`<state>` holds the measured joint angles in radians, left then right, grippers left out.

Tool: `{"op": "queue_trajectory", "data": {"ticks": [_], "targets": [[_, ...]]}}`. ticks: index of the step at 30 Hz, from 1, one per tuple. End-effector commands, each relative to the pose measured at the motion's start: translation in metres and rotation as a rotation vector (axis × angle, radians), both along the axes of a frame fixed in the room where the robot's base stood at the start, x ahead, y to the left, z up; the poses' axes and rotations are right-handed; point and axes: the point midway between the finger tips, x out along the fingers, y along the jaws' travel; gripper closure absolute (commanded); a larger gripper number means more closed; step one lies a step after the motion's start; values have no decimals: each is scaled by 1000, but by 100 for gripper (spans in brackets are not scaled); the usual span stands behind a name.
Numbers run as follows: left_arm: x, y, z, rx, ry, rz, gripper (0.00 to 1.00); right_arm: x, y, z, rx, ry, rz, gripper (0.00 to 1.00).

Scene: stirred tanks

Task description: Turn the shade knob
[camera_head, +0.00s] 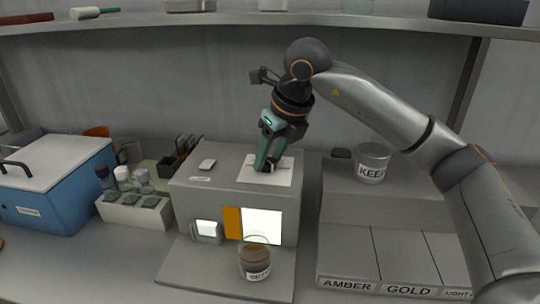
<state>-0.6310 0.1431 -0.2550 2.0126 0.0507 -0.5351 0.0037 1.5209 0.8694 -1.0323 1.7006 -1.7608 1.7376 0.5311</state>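My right gripper (268,166) points down at the white dial plate (284,178) on top of the grey box (221,177). Its teal fingers are close together, with a dark piece at their tips that may be the shade knob. The fingers hide most of that spot, so I cannot tell whether they are shut on it or only around it. The box front has a small pale window, an orange panel (232,222) and a bright white panel (262,225). A glass jar (255,258) with brown contents stands before the white panel. My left gripper is not in view.
A blue box (48,213) with a pale lid and a rack (136,213) of capped bottles stand at left. At right are a jar marked KEEP (373,163) and trays labelled AMBER, GOLD and LIGHT. A shelf (180,19) crosses above the arm.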

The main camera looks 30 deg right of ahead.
Motion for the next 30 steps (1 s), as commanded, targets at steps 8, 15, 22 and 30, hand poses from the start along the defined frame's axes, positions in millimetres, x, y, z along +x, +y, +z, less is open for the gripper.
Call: {"op": "queue_trajectory", "data": {"ticks": [8, 15, 22, 30], "targets": [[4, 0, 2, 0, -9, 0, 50, 0, 0, 0, 1, 1, 0, 28], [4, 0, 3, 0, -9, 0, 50, -2, 0, 4, 1, 0, 0, 28], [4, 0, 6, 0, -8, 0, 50, -15, -3, 41, 2, -5, 0, 28], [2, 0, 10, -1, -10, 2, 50, -37, -8, 93, 1, -3, 2, 28]]}}
